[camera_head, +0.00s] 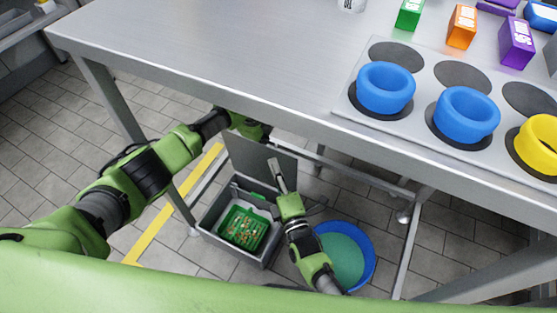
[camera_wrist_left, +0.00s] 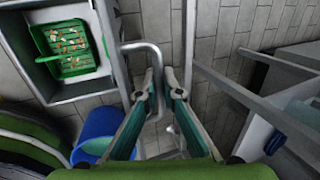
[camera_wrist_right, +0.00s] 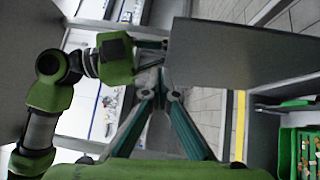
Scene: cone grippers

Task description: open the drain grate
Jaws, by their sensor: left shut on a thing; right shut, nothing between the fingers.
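The grey drain grate (camera_head: 258,160) stands raised, roughly upright, above the open grey drain box (camera_head: 212,220) under the table. Inside the box sits a green basket (camera_head: 236,232) with small scraps; it also shows in the left wrist view (camera_wrist_left: 65,64). My left gripper (camera_head: 266,136) is at the grate's upper edge, shut on the bent grey handle (camera_wrist_left: 137,45). The exact grip is partly hidden. My right gripper (camera_head: 272,164) is shut and empty, in front of the grate's face. In the right wrist view its fingertips (camera_wrist_right: 162,88) meet beside the grate plate (camera_wrist_right: 240,50).
A blue bucket (camera_head: 368,255) with greenish contents stands right of the box. The steel table (camera_head: 220,60) overhangs everything, with table legs and rails (camera_head: 345,168) around. Blue and yellow rings and small cartons lie on top. Tiled floor to the left is open.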

